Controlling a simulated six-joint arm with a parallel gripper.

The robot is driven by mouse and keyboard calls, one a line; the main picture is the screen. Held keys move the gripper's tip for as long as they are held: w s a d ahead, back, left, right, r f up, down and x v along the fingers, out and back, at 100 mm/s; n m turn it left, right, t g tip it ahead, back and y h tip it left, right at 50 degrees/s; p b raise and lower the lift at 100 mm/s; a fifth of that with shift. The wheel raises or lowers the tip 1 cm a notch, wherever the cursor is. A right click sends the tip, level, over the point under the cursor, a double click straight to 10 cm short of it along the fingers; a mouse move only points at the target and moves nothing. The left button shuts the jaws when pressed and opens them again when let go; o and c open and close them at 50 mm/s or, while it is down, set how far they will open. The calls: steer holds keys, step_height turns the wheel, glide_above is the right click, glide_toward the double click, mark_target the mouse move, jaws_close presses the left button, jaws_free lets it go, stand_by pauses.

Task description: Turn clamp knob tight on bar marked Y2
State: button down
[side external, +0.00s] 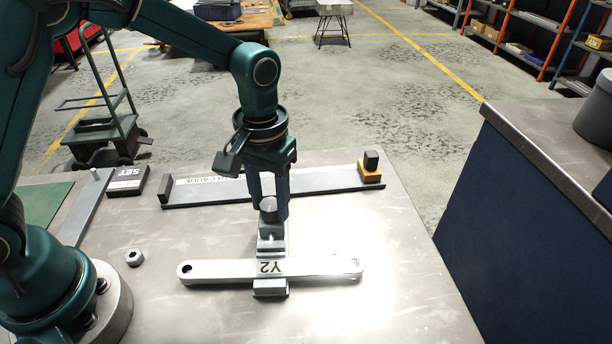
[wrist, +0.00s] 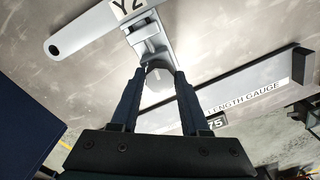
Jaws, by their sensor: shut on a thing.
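The flat grey bar marked Y2 (side external: 215,269) lies across a clamp (side external: 271,290) on the metal table, with its label upside down in the side view. The bar also shows at the top of the wrist view (wrist: 85,30). The clamp's round grey knob (side external: 268,214) stands behind the bar. My gripper (side external: 268,203) points down and is shut on the knob. In the wrist view the two blue fingers (wrist: 160,74) lie on either side of the knob (wrist: 158,82). The far finger is partly hidden in the side view.
A length gauge (side external: 225,192) lies behind the clamp, with an orange and black block (side external: 370,170) at its right end. A hex nut (side external: 134,257) sits left of the bar. A block marked SET (side external: 127,181) is at the back left. The table right of the bar is clear.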

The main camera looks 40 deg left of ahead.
steer(key=m, duration=1.2)
steer(key=shift+m, duration=0.3)
steer(key=m, duration=0.4)
steer(key=shift+m, duration=0.4)
steer(key=shift+c, duration=2.4)
jaws_free()
steer(key=shift+n, duration=0.3)
